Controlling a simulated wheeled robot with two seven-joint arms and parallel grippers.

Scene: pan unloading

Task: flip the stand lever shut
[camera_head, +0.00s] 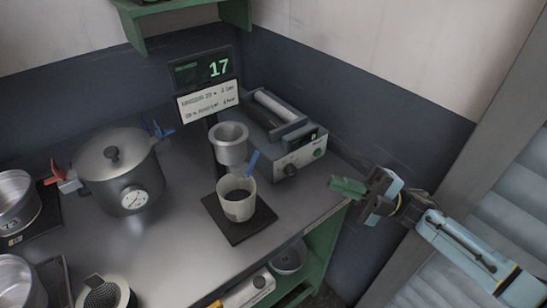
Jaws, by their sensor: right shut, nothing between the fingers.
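The stand (213,142) holds a grey metal funnel (232,150) above a cup. A small blue lever (253,161) sticks out at the funnel's lower right, tilted upward. The pale cup (237,205) has dark contents and stands upright on a black square pad (224,228), under the funnel. My right gripper (345,187), with green fingers, is shut and empty. My left gripper is not in view.
A display reading 17 (203,68) and a sign (208,101) rise behind the funnel. A grey machine (290,150) stands behind right. A large lidded pot (118,172) with a dial stands left. Metal pans (16,200) are at far left. Green shelving (318,262) lies below the table edge.

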